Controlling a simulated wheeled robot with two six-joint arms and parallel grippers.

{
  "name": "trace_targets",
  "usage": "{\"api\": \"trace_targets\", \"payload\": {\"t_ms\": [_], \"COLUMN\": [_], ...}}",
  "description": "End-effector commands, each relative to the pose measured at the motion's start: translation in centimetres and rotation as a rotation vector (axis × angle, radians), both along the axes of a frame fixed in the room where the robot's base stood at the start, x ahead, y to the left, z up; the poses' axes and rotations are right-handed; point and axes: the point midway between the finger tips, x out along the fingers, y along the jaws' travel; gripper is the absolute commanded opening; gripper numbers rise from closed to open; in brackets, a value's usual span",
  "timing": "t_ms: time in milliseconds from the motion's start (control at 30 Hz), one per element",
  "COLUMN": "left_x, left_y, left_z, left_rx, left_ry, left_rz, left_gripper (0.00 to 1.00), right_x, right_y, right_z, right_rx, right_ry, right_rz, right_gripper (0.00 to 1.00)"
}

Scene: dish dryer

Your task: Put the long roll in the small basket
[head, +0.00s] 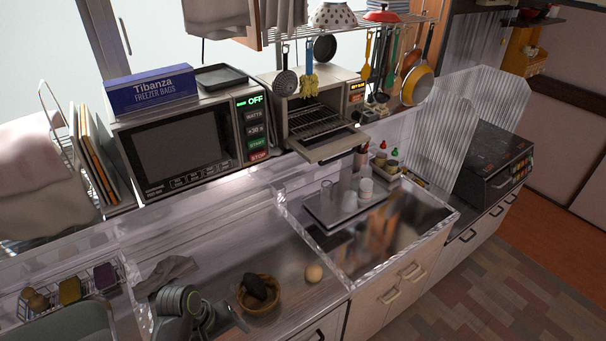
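The small basket (245,304) is a brown woven bowl on the metal counter, in the lower middle of the head view. A dark, oblong thing (262,286) lies in it, tilted against the rim; it may be the long roll, but it is too dark to be sure. A round, pale bun (314,272) lies on the counter to the right of the basket. My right gripper is out of view.
A crumpled grey cloth (165,271) lies left of the basket. A wire rack (118,266) with sponges stands further left. A microwave (185,150) and toaster oven (317,110) stand behind. A tray of glasses (322,218) is at right. Counter behind the basket is clear.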

Motion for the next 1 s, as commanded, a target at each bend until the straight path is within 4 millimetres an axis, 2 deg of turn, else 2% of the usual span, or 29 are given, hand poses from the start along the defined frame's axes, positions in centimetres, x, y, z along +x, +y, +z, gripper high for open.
{"api": "trace_targets", "payload": {"t_ms": [267, 400, 500, 700, 967, 1000], "left_x": [-5.5, -9.9, -12.3, -15.9, -19.4, -19.2], "left_y": [4.4, 7.4, 8.9, 11.0, 12.7, 12.8], "left_z": [0.1, 1.4, 2.5, 4.8, 7.8, 6.8], "left_rx": [0.132, 0.246, 0.317, 0.426, 0.539, 0.538], "left_ry": [-0.101, -0.166, -0.2, -0.239, -0.27, -0.267], "left_rz": [-0.082, -0.161, -0.214, -0.3, -0.393, -0.397], "left_gripper": [0.73, 0.73, 0.73, 0.73, 0.73, 0.73], "right_x": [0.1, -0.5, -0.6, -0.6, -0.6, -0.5], "right_y": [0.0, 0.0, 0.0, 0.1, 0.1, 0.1], "right_z": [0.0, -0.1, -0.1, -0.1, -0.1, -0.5], "right_rx": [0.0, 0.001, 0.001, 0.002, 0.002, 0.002], "right_ry": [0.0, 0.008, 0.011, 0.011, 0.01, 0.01], "right_rz": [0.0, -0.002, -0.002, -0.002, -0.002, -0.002], "right_gripper": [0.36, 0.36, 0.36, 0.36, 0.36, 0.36]}}
